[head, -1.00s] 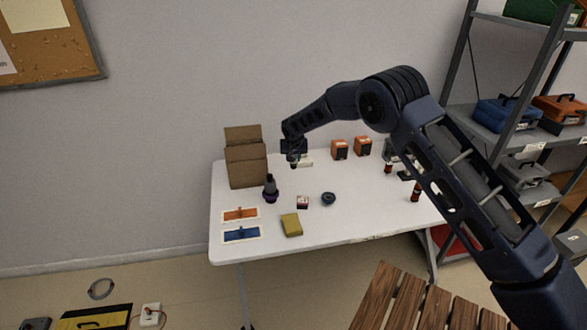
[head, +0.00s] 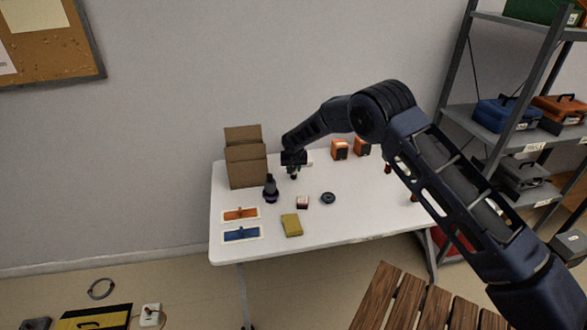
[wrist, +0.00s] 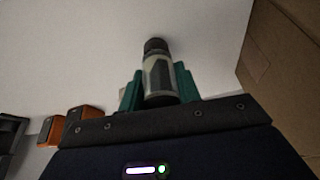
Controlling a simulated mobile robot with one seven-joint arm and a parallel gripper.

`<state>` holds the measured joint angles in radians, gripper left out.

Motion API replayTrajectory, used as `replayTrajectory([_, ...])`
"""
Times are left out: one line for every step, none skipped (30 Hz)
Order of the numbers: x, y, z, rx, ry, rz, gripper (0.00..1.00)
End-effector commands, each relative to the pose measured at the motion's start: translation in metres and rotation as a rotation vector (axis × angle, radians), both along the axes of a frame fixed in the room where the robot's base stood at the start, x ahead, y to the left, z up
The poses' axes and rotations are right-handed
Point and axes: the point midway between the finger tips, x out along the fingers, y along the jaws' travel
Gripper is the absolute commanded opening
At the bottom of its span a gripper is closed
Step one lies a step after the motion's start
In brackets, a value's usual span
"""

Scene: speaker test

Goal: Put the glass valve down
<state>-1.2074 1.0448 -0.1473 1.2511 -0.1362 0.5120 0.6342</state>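The glass valve (wrist: 158,75), a small upright cylinder with a dark cap and a grey-and-white body, stands between the green fingertips of my gripper (wrist: 160,88) in the wrist view. The fingers press on it from both sides. In the head view my gripper (head: 294,164) is low over the back of the white table (head: 350,220), right of the cardboard box. Only a small dark tip of the valve (head: 293,177) shows below it there. I cannot tell whether its bottom touches the table.
The cardboard box (head: 246,168) stands close on the left, with a dark bottle-like thing (head: 270,189) before it. Orange boxes (head: 340,149) stand at the back right. A small red-and-white box (head: 302,202), dark disc (head: 328,198) and yellow sponge (head: 291,225) lie nearer the front.

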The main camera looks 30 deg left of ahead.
Motion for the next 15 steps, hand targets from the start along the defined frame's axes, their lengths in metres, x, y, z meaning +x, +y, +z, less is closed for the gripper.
replayTrajectory([0.0, 0.0001, 0.0004, 0.0, 0.0, 0.0, 0.42])
replayTrajectory([0.0, 0.0001, 0.0004, 0.0, 0.0, 0.0, 0.48])
replayTrajectory([0.0, 0.0001, 0.0004, 0.0, 0.0, 0.0, 0.54])
replayTrajectory([-0.0001, 0.0001, 0.0003, 0.0, 0.0, 0.0, 0.54])
replayTrajectory([-0.0001, 0.0001, 0.0003, 0.0, 0.0, 0.0, 0.54])
replayTrajectory([-0.0001, 0.0001, 0.0003, 0.0, 0.0, 0.0, 0.54])
replayTrajectory([-0.0001, 0.0001, 0.0003, 0.0, 0.0, 0.0, 0.54])
replayTrajectory([-0.0001, 0.0001, 0.0003, 0.0, 0.0, 0.0, 0.54])
replayTrajectory([0.0, 0.0001, 0.0004, 0.0, 0.0, 0.0, 0.54])
replayTrajectory([0.0, 0.0001, 0.0004, 0.0, 0.0, 0.0, 0.54])
replayTrajectory([0.0, 0.0001, 0.0007, 0.0, 0.0, 0.0, 0.54])
replayTrajectory([0.0, 0.0001, 0.0016, 0.0, 0.0, 0.0, 0.54])
replayTrajectory([0.0001, 0.0002, 0.0027, 0.0, 0.0, 0.0, 0.54])
replayTrajectory([-0.0001, 0.0002, 0.0043, 0.001, -0.001, 0.0, 0.54])
replayTrajectory([-0.0012, -0.0004, 0.007, 0.001, 0.0, 0.0, 0.54])
